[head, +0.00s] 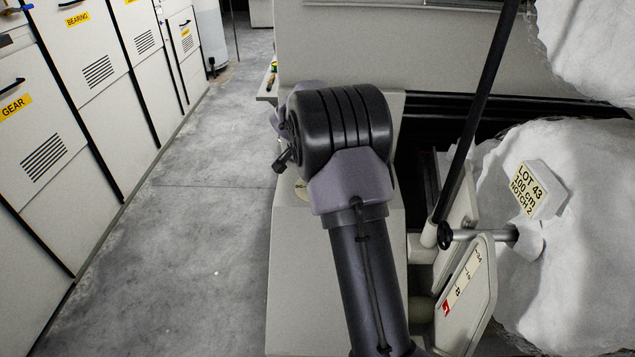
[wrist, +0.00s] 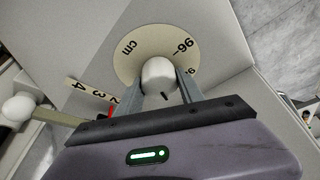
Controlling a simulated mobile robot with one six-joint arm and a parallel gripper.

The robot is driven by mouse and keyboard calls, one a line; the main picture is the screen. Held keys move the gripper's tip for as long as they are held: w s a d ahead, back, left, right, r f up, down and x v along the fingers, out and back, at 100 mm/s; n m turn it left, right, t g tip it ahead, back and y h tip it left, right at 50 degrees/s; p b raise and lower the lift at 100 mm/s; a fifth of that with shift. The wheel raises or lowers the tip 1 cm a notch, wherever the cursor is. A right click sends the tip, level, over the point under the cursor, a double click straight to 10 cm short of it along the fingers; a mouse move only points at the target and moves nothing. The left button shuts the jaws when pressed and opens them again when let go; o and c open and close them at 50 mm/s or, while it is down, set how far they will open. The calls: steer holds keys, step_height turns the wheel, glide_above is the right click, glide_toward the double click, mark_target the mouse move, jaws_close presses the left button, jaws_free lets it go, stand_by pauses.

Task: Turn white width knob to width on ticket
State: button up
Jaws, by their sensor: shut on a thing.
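The white width knob (wrist: 157,73) stands on a round cream dial (wrist: 152,40) in the wrist view. The dial shows "cm", "96" and part of another number, and a short dark mark shows on the knob's near side. My gripper (wrist: 164,82) is shut on the knob, one finger on each side. The ticket (head: 538,190) reads "LOT 43, 100 cm, NOTCH 2" and rests against white fibre at the right.
A numbered notch scale (head: 463,283) with a red mark is right of my arm; it also shows in the wrist view (wrist: 92,91), near a white ball (wrist: 18,107). A black bar (head: 478,115) rises nearby. Cabinets (head: 50,120) line the left, with clear floor (head: 205,230) between.

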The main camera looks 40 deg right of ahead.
steer(key=shift+m, duration=0.6)
steer(key=shift+g, duration=0.3)
steer(key=o, duration=1.4)
steer(key=p+v, duration=0.5)
steer(key=v, duration=1.2)
steer(key=shift+r+p, duration=0.2)
steer(key=shift+p, duration=0.2)
